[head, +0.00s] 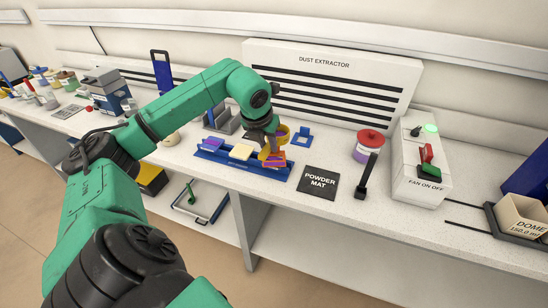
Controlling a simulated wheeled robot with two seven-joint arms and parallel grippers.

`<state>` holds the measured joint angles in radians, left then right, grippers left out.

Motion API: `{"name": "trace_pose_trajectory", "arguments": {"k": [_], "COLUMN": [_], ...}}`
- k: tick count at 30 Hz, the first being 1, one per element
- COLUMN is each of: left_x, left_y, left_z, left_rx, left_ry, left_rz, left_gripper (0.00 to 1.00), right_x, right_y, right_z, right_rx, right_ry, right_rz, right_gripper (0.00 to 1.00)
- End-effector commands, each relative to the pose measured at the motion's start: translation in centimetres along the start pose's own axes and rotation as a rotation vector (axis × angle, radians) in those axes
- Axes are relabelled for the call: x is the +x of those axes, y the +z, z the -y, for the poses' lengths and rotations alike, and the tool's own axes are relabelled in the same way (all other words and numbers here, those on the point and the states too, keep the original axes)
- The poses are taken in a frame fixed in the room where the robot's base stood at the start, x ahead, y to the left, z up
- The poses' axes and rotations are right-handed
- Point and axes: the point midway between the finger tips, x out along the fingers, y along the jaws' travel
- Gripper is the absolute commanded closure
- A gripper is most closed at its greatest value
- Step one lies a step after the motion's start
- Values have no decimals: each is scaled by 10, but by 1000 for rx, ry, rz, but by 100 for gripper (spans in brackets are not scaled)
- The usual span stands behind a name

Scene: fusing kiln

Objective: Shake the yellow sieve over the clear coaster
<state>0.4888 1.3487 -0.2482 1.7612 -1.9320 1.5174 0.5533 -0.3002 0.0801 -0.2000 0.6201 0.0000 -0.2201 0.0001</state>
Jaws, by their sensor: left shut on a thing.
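My left gripper (271,141) is at the right end of the blue rack (221,163), low above it. It is shut on the yellow sieve (283,132), whose yellow rim shows just behind and right of the fingers. The rack holds a purple piece (211,144) at the left, a pale cream piece (241,152) in the middle, and an orange and purple piece (275,160) under the gripper. I cannot tell a clear coaster for certain among these. My fingers hide part of the sieve. My right gripper is out of view.
The black powder mat (319,183) lies bare right of the rack. The dust extractor (331,85) stands behind. A small blue stand (302,137) is near the sieve.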

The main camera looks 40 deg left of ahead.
Motion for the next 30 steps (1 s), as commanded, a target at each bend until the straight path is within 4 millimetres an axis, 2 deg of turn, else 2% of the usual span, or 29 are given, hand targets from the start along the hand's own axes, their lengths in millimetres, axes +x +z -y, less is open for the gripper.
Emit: {"name": "trace_pose_trajectory", "arguments": {"k": [30], "left_x": [-28], "left_y": [12], "left_z": [0], "left_rx": [0], "left_ry": [0], "left_rz": [1], "left_gripper": [100], "right_x": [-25], "right_y": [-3], "right_z": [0], "right_rx": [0], "right_ry": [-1], "right_rz": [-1], "right_gripper": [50]}}
